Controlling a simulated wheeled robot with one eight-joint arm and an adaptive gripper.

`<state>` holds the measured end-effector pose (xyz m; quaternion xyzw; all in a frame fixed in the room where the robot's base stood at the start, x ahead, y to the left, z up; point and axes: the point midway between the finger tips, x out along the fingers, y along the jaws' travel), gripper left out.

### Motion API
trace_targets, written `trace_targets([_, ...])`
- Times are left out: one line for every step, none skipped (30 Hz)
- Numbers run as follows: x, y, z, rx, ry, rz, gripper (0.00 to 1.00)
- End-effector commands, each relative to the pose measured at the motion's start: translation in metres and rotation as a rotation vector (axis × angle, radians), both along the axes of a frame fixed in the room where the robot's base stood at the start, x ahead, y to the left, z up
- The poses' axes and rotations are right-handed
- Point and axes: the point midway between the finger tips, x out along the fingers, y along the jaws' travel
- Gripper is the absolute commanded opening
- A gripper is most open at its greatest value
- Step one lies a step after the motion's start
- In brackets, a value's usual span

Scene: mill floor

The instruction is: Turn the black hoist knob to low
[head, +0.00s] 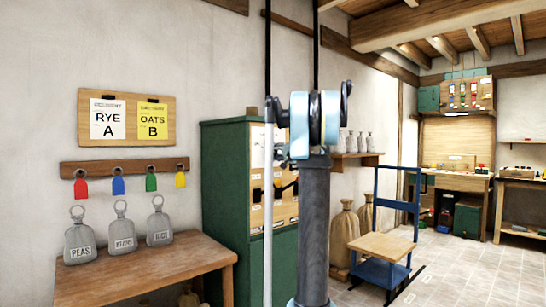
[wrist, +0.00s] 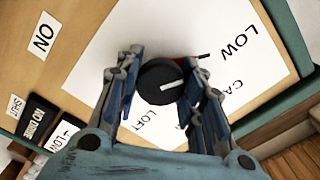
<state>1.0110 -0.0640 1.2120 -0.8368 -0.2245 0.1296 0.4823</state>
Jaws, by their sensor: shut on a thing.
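The black hoist knob (wrist: 158,84) is in the middle of the wrist view, on a white label sheet (wrist: 190,30). My gripper (wrist: 162,84) has a finger on each side of the knob and is shut on it. The knob's white pointer line points right and slightly up, roughly between LOW (wrist: 240,42) and a partly hidden word starting "CA" (wrist: 238,87). LOFT (wrist: 145,125) is below the knob. A small red part shows behind the knob, partly covered by the right finger. In the head view my arm hides the knob and gripper.
The wooden panel also has an ON label (wrist: 43,38) and a black plate (wrist: 42,118) at left. In the head view, a green cabinet (head: 225,190) carries the panel. A bench (head: 145,270) with grey weights stands left, and a blue trolley (head: 385,250) right.

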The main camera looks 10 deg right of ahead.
Motion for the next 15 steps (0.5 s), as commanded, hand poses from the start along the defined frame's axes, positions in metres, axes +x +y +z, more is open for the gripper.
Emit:
trace_targets([-0.0004,-0.0018,-0.0021,-0.005,0.001,-0.003,0.12])
trace_targets([-0.0004,-0.0018,-0.0021,-0.004,0.001,-0.003,0.12])
trace_targets([-0.0003,-0.0018,-0.0021,-0.005,0.002,-0.003,0.12])
trace_targets([-0.0003,-0.0018,-0.0021,-0.005,0.002,-0.003,0.12])
trace_targets([-0.0003,-0.0019,-0.0021,-0.005,0.002,-0.003,0.38])
trace_targets([-0.0003,-0.0019,-0.002,-0.005,0.002,-0.003,0.47])
trace_targets([-0.0002,-0.0018,-0.0019,-0.004,0.001,-0.003,0.54])
trace_targets([-0.0002,-0.0018,-0.0017,-0.003,0.002,-0.003,0.57])
trace_targets([-0.0002,-0.0016,-0.0014,-0.003,0.002,-0.003,0.57])
trace_targets([-0.0002,-0.0014,-0.0013,-0.003,0.001,-0.002,0.57])
trace_targets([-0.0002,-0.0013,-0.0012,-0.002,0.001,-0.002,0.57])
trace_targets([-0.0001,-0.0012,-0.0011,-0.002,0.001,-0.002,0.57])
trace_targets([-0.0001,-0.0011,-0.001,-0.001,0.001,-0.002,0.57])
trace_targets([-0.0001,-0.001,-0.0008,-0.001,0.001,-0.002,0.57])
trace_targets([-0.0001,-0.0009,-0.0007,-0.001,0.001,-0.002,0.57])
